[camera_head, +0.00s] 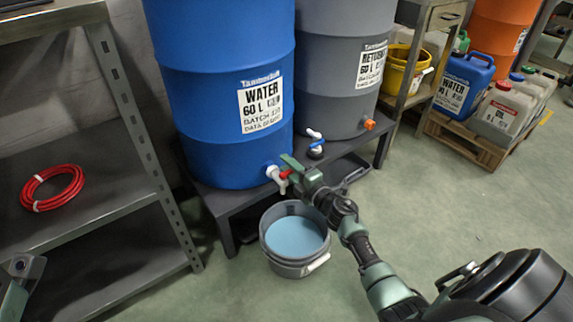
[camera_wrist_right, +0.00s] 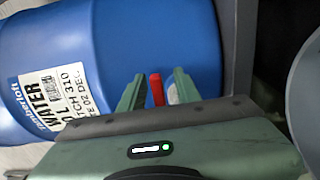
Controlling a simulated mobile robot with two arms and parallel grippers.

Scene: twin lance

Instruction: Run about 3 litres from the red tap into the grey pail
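The red tap has a white body (camera_head: 273,173) low on the blue water drum (camera_head: 225,75) and a red lever (camera_head: 286,174). My right gripper (camera_head: 290,170) is at this lever. In the right wrist view the red lever (camera_wrist_right: 157,89) stands between the two open green fingers (camera_wrist_right: 158,92), with a gap on each side. The grey pail (camera_head: 271,250) stands upright on the floor below the tap, with pale blue liquid in it. I see no stream from the tap; the gripper partly hides the spout. A green and grey part of my left arm shows at the lower left edge; its fingers cannot be made out.
A grey drum (camera_head: 343,65) with a blue-handled tap (camera_head: 314,134) and an orange fitting stands beside the blue drum on a dark low stand (camera_head: 222,201). Metal shelves with a red hose coil (camera_head: 52,187) are at left. Canisters on a pallet (camera_head: 465,143) stand at right. The right floor is clear.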

